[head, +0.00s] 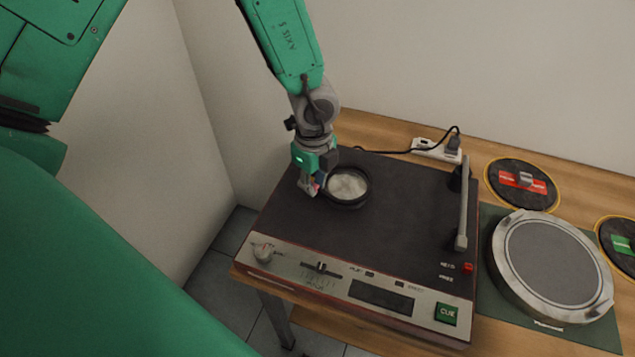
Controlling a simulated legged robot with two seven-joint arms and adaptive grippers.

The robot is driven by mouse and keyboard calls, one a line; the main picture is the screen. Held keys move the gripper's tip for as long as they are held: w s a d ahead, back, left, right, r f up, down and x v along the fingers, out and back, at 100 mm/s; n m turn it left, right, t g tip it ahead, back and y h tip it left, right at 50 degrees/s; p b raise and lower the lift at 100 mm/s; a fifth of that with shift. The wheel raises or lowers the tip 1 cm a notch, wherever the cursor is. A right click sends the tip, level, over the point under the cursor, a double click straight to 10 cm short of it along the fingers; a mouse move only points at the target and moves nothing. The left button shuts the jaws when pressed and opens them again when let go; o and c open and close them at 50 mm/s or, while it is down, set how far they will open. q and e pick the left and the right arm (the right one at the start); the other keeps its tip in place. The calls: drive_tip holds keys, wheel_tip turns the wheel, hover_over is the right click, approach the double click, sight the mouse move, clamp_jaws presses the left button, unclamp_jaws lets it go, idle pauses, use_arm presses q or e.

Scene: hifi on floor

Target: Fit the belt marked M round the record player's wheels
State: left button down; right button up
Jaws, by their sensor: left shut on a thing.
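The record player (395,218) stands on the wooden table with its dark deck bare. A dark ring (366,196) surrounds a pale round part (347,184) at the deck's back left. My left gripper (315,188) points down at the ring's left edge. It is shut on a small coloured piece, which looks like a tag of the belt. The fingers partly hide it, and no M can be read. I cannot tell whether the dark ring is the belt or part of the player, or how the belt lies round the wheels. My right gripper is not in view.
The tonearm (463,215) stands at the deck's right. A round platter (552,262) lies on a green mat (590,335). Dark discs with a red label (522,181) and a green label (625,243) lie beyond. A power strip (436,150) with a cable is behind. Walls stand left and behind.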

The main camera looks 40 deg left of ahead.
use_arm(q)
drive_tip(key=shift+a+f, duration=0.2)
drive_tip(key=shift+a, duration=0.55)
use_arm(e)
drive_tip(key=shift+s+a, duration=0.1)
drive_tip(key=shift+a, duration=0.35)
use_arm(q)
drive_tip(key=shift+d, duration=0.2)
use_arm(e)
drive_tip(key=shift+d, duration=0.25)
use_arm(q)
drive_tip(key=shift+a+f, duration=0.1)
drive_tip(key=shift+a, duration=0.1)
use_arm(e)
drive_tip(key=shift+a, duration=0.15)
use_arm(q)
drive_tip(key=shift+w+d+f+b, duration=0.15)
drive_tip(key=shift+d+f+b, duration=0.4)
drive_tip(key=shift+d+f, duration=0.05)
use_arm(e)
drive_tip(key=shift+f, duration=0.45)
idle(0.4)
